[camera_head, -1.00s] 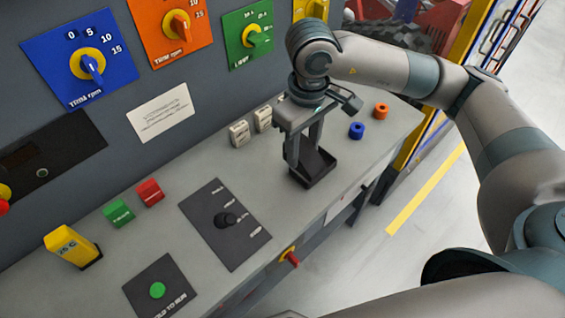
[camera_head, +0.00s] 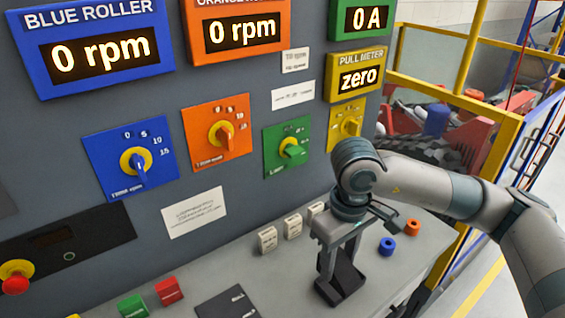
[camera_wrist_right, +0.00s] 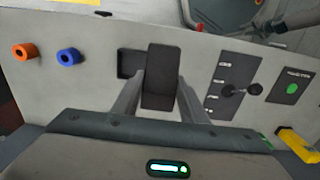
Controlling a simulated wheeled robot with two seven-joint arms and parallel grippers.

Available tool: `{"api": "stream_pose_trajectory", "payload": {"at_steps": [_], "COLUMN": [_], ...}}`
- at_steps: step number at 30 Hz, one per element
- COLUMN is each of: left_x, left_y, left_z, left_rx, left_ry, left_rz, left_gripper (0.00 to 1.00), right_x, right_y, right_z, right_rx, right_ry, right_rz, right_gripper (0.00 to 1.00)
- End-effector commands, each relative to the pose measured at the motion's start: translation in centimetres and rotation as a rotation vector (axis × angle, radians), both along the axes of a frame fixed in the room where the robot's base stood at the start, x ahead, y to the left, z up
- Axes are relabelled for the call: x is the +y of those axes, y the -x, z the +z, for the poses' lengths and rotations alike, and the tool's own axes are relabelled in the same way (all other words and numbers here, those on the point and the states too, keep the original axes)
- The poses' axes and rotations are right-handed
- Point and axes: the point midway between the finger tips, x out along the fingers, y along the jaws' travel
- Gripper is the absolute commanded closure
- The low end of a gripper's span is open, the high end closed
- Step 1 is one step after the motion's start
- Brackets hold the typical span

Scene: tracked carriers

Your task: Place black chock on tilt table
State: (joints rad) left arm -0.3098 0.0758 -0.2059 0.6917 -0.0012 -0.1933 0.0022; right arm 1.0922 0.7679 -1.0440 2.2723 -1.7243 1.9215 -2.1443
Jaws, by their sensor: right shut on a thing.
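My right gripper (camera_head: 338,262) points down over the grey console ledge. It is shut on the black chock (camera_head: 345,278), a dark block between the fingers. In the right wrist view the chock (camera_wrist_right: 162,70) stands between the two fingers (camera_wrist_right: 160,92). A dark flat patch (camera_wrist_right: 128,63) shows beside and behind it on the ledge; I cannot tell whether the chock touches it. I cannot make out the tilt table for sure in either view. My left gripper is out of view.
The console panel with dials and displays rises behind the ledge (camera_head: 265,285). Blue (camera_head: 387,246) and orange (camera_head: 412,228) rings lie to the gripper's right. Several pale blocks (camera_head: 292,226) stand behind left. A yellow frame (camera_head: 455,105) and machinery lie beyond, at the right.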

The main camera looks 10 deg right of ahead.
Motion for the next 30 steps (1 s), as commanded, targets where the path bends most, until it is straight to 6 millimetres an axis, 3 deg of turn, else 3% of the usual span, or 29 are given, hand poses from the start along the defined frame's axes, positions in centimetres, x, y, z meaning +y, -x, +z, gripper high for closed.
{"api": "stream_pose_trajectory", "payload": {"at_steps": [5, 11, 21, 30], "left_x": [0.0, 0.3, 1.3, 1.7], "left_y": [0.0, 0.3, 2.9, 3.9], "left_z": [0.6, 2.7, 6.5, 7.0], "left_rx": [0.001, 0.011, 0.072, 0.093], "left_ry": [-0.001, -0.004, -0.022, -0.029], "left_rz": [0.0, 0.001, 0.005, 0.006], "left_gripper": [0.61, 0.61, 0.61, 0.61], "right_x": [0.0, 0.2, 0.6, 0.7], "right_y": [0.0, 0.0, 0.1, 0.1], "right_z": [0.6, 2.3, 5.6, 6.0], "right_rx": [-0.001, 0.0, -0.001, -0.001], "right_ry": [0.0, 0.0, 0.0, 0.0], "right_rz": [-0.018, -0.103, -0.324, -0.392], "right_gripper": [0.97, 0.97, 0.97, 0.97]}}
